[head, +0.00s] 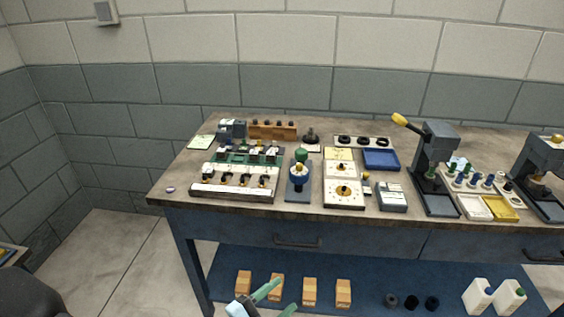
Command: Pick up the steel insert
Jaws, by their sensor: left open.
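I cannot pick out the steel insert for certain at this size. A small pale, round piece (170,189) lies alone on the workbench (222,207) near its left front corner, and I cannot tell if it is the insert. A dark round metal-looking part (310,136) stands towards the back of the bench. My left gripper (287,294) is at the bottom of the view, with its teal fingers apart and nothing seen between them. In the picture it is below the bench's front edge, in front of the lower shelf. My right gripper is not in view.
A rack of green and white fixtures (236,180), a blue stand (299,190), a blue tray (381,160) and a lever press (434,165) crowd the bench. Wooden blocks (310,291) and white bottles (478,296) stand on the lower shelf (375,275). The bench's left front corner is mostly clear.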

